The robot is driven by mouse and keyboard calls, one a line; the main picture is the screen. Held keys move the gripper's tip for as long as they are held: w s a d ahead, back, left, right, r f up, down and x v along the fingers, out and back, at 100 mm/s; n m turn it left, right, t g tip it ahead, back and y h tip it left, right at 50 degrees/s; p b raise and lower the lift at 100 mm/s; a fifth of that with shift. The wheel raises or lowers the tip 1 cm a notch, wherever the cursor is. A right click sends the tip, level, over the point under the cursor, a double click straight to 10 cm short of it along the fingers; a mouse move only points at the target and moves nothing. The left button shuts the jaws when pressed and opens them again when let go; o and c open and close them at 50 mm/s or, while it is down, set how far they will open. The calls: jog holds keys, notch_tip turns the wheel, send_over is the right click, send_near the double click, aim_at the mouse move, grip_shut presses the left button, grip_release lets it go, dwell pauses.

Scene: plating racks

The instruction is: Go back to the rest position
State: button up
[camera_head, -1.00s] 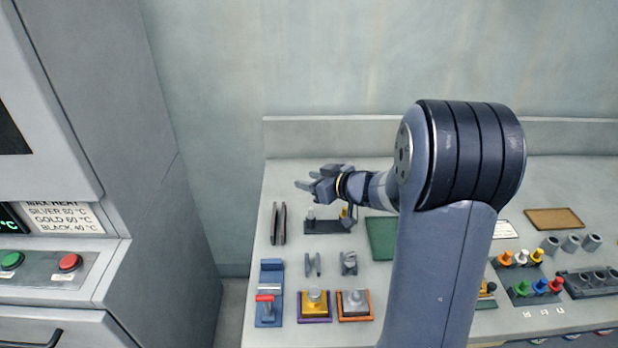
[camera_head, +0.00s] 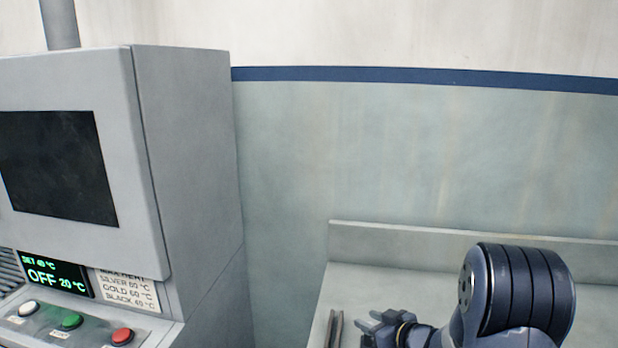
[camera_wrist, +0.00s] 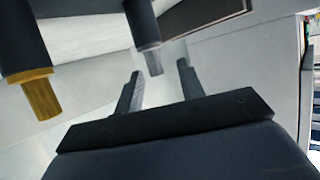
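My gripper (camera_head: 374,328) shows at the bottom edge of the head view, over the grey bench (camera_head: 400,283) and just right of a pair of thin upright dark plates (camera_head: 334,328). In the wrist view its two fingers (camera_wrist: 159,70) are spread apart with nothing held between them. Beyond the fingers stand a dark post with a grey tip (camera_wrist: 154,62) and, further left, a dark post with a gold tip (camera_wrist: 40,97). Both are apart from the fingers as far as I can see. Most of the bench top is below the head view.
A grey cabinet (camera_head: 190,150) with a dark screen (camera_head: 58,165) stands left of the bench. Its green display (camera_head: 50,275) reads OFF and 20 °C, above white, green and red buttons (camera_head: 71,321). The bench has a raised back edge (camera_head: 450,243) against the wall.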

dwell(0.3)
jog(key=shift+f+b, duration=0.35)
jog(key=shift+f, duration=0.15)
notch_tip(320, 180, up, 10)
jog(key=shift+p, duration=0.75)
notch_tip(320, 180, down, 10)
jog(key=shift+f+b, duration=0.1)
jog(key=shift+b, duration=0.75)
notch_tip(320, 180, up, 4)
jog(key=p, duration=0.3)
jog(key=f+b, duration=0.1)
jog(key=b, duration=0.1)
jog(key=shift+f+b, duration=0.1)
jog(key=shift+b, duration=0.2)
